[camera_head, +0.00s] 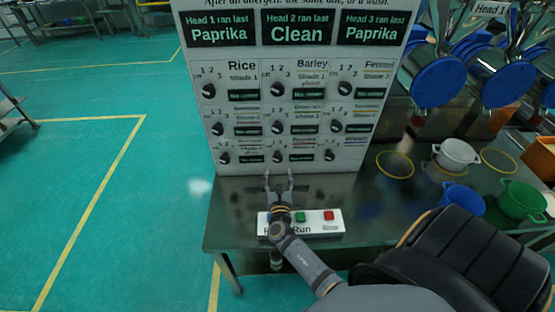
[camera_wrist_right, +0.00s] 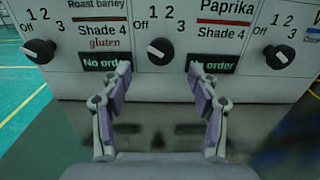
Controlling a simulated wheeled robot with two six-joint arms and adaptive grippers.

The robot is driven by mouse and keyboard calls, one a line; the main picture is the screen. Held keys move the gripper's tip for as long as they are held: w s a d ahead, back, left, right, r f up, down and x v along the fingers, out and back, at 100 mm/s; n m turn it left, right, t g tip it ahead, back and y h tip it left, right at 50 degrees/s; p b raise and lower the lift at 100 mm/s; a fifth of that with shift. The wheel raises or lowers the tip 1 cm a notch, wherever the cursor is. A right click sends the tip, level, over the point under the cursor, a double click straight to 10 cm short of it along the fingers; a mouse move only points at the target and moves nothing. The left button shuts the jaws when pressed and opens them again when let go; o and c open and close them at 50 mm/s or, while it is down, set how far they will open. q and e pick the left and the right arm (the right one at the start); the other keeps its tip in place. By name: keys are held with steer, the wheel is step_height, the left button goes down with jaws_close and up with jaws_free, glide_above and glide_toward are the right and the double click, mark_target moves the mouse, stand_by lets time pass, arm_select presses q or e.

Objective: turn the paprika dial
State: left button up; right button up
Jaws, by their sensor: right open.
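The paprika dial (camera_head: 277,157) is a black knob in the middle of the bottom row of the white panel (camera_head: 200,100). In the right wrist view the paprika dial (camera_wrist_right: 160,51) stands left of the "Paprika, Shade 4" label (camera_wrist_right: 225,20). Its white mark points up and left, toward "Off". My right gripper (camera_head: 279,178) is open and empty, just below and in front of this dial. In the wrist view the fingertips of my right gripper (camera_wrist_right: 159,78) are spread to either side of it, slightly lower, apparently not touching it. My left gripper is not in view.
Neighbouring dials are close on the left (camera_wrist_right: 38,50) and right (camera_wrist_right: 278,57). A box with a green button (camera_head: 300,217) and a red button (camera_head: 328,216) sits under my right arm. White (camera_head: 457,155), blue (camera_head: 462,198) and green (camera_head: 522,200) pots stand at the right.

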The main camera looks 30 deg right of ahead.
mark_target(277, 160)
steer(key=x, duration=0.4)
steer(key=shift+w+d+f, duration=0.15)
steer(key=shift+w+d, duration=0.1)
steer(key=shift+p+x, duration=0.3)
steer(key=shift+x, duration=0.85)
steer(key=shift+w+d, duration=0.1)
steer(key=shift+c, duration=1)
steer(key=c, duration=1)
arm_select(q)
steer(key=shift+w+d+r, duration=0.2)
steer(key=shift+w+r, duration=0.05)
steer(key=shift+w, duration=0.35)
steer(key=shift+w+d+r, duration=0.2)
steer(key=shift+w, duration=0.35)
arm_select(e)
steer(key=shift+o, duration=0.2)
